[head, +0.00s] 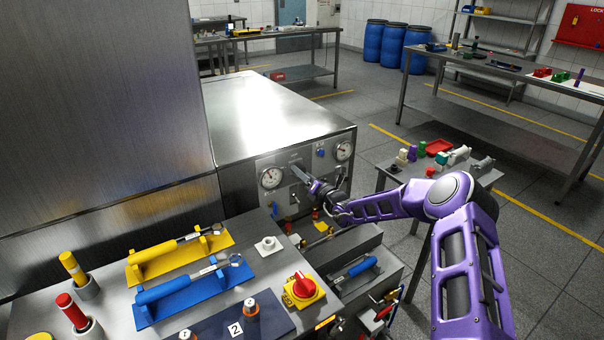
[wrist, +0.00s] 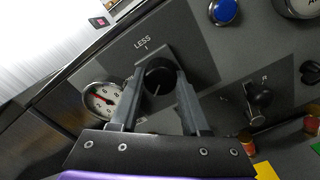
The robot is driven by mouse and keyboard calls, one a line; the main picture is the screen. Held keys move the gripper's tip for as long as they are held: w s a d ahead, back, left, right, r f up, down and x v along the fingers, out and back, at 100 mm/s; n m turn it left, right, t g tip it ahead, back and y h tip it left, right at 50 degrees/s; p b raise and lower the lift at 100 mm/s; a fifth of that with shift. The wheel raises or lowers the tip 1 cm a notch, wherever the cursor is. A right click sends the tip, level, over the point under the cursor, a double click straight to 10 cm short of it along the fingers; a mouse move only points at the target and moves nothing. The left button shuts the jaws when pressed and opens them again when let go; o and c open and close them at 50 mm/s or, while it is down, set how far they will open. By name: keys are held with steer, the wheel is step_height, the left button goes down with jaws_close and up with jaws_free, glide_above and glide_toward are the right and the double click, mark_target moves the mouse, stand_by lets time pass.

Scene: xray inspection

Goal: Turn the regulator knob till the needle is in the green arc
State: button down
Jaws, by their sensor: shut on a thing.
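The black regulator knob (wrist: 160,73) is on the grey panel of the steel cabinet, under a "LESS" label. A pale line shows on its face. My gripper (wrist: 159,84) has one finger on each side of the knob and is shut on it. In the head view my gripper (head: 302,175) is at the cabinet front and hides the knob. A round white gauge (wrist: 102,98) with a red needle is left of the knob; it also shows in the head view (head: 270,178). I cannot make out the green arc or the needle's reading against it.
A second gauge (head: 343,150) is at the panel's right. Below is a bench with a yellow tool holder (head: 180,258) and a red rotary switch (head: 303,285).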

steer(key=shift+f, duration=0.1)
steer(key=shift+c, duration=1.9)
jaws_free()
steer(key=p+v, duration=0.2)
steer(key=v, duration=1.5)
steer(key=shift+s+d, duration=0.2)
steer(key=shift+a, duration=0.1)
